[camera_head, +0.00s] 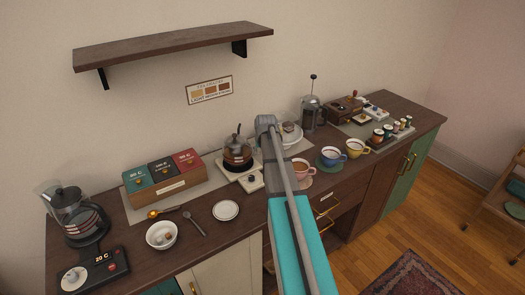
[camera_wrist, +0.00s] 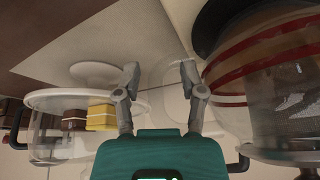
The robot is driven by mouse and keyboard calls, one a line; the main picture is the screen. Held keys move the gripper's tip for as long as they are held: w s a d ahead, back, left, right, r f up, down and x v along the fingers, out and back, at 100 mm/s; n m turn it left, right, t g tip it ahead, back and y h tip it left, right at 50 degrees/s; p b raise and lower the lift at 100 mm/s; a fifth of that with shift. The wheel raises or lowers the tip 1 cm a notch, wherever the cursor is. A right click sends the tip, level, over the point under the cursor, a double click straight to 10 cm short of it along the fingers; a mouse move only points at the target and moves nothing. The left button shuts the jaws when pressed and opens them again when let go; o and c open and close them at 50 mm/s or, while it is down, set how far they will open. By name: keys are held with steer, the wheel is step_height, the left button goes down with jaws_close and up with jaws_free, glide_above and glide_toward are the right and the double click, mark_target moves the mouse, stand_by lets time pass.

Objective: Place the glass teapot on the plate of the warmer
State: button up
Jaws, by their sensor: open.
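A glass teapot (camera_head: 237,154) with a dark lid and brownish contents stands mid-counter, just left of my arm. It appears over the back of a pale unit with a dark knob, which looks like the warmer (camera_head: 252,183); I cannot tell whether it rests on its plate. In the wrist view my gripper (camera_wrist: 159,75) is open and empty, fingers apart. A large glass vessel with red bands (camera_wrist: 265,75) is close on the right. Another clear vessel (camera_wrist: 65,103) is on the left. Which vessels these are is unclear. My arm hides the gripper in the head view.
A glass kettle (camera_head: 78,215) stands at the far left and a tea box (camera_head: 165,180) beside it. A bowl (camera_head: 161,235) and small plate (camera_head: 226,210) are in front. Cups (camera_head: 332,155), a French press (camera_head: 312,112) and small jars stand right. A shelf (camera_head: 170,45) hangs above.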

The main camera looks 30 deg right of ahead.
steer(key=p+v, duration=1.1)
steer(key=v, duration=0.1)
stand_by(0.7)
steer(key=shift+r, duration=0.15)
stand_by(0.5)
steer(key=s+a+n+g, duration=0.1)
steer(key=s+a, duration=0.5)
steer(key=a, duration=0.4)
steer(key=s+a+f+n+g+y, duration=0.1)
steer(key=s+a+g, duration=0.1)
steer(key=s+a, duration=0.4)
steer(key=s+a+n+g, duration=0.1)
steer(key=s+a, duration=0.5)
steer(key=a, duration=0.8)
steer(key=shift+s+a+f+n, duration=0.2)
steer(key=shift+s+a+n, duration=0.1)
steer(key=shift+n, duration=0.3)
steer(key=shift+d, duration=0.1)
steer(key=shift+o, duration=0.4)
